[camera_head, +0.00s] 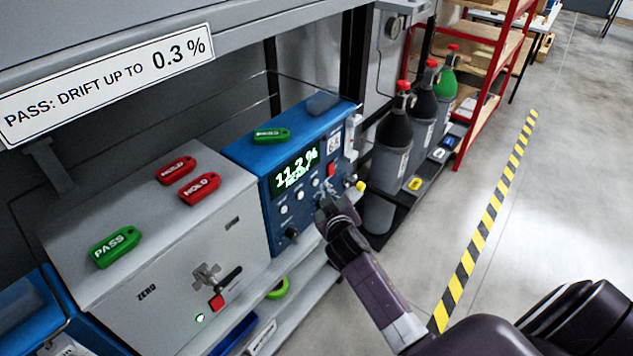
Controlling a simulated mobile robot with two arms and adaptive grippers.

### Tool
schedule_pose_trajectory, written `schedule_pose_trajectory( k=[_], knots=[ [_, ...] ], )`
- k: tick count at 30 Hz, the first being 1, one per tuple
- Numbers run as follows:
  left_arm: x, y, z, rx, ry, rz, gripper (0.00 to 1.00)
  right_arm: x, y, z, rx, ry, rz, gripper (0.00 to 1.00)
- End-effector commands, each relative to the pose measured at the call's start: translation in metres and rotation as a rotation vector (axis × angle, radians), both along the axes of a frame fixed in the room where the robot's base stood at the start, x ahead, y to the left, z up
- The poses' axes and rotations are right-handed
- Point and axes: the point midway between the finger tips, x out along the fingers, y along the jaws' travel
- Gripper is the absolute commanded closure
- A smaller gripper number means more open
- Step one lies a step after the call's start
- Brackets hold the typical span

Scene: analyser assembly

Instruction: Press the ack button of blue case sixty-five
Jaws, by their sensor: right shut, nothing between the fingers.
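A blue case (256,152) stands on the shelf beside a grey case. Its front has a lit display (295,170) reading about 11.2 % with a smaller line under it that I cannot read surely. Below the display are several small pale round buttons (300,195) and a black knob (291,233). Their labels, and any "sixty-five" marking, are too small to read. My right gripper (325,207) is shut and empty at the right part of the blue case's front, hiding some of it. I cannot tell whether it touches the panel. My left gripper is out of view.
The grey case (150,225) carries two red HOLD tags (199,188) and a green PASS tag (114,247). A green tag (271,135) lies on the blue case. Gas bottles (394,140) stand to the right, near a yellow-black floor stripe (488,215). A sign (100,88) hangs above.

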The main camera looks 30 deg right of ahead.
Motion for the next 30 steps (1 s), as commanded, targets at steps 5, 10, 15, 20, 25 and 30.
schedule_pose_trajectory(
  k=[5,10,15,20,25,30],
  knots=[
    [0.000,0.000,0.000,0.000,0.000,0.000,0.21,0.000,0.000,0.000,0.000,0.000,0.000,1.00],
    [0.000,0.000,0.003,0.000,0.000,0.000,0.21,-0.006,-0.003,0.001,0.001,0.001,-0.002,1.00],
    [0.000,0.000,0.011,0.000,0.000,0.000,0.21,-0.022,-0.009,0.001,0.000,0.002,-0.001,1.00],
    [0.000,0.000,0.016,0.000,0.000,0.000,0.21,-0.036,-0.015,0.001,0.001,0.001,-0.001,1.00],
    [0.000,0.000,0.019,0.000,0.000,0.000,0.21,-0.045,-0.019,0.001,0.001,0.001,-0.001,1.00],
    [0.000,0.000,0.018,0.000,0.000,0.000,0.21,-0.046,-0.019,0.000,0.000,-0.001,-0.001,1.00]
  ],
)
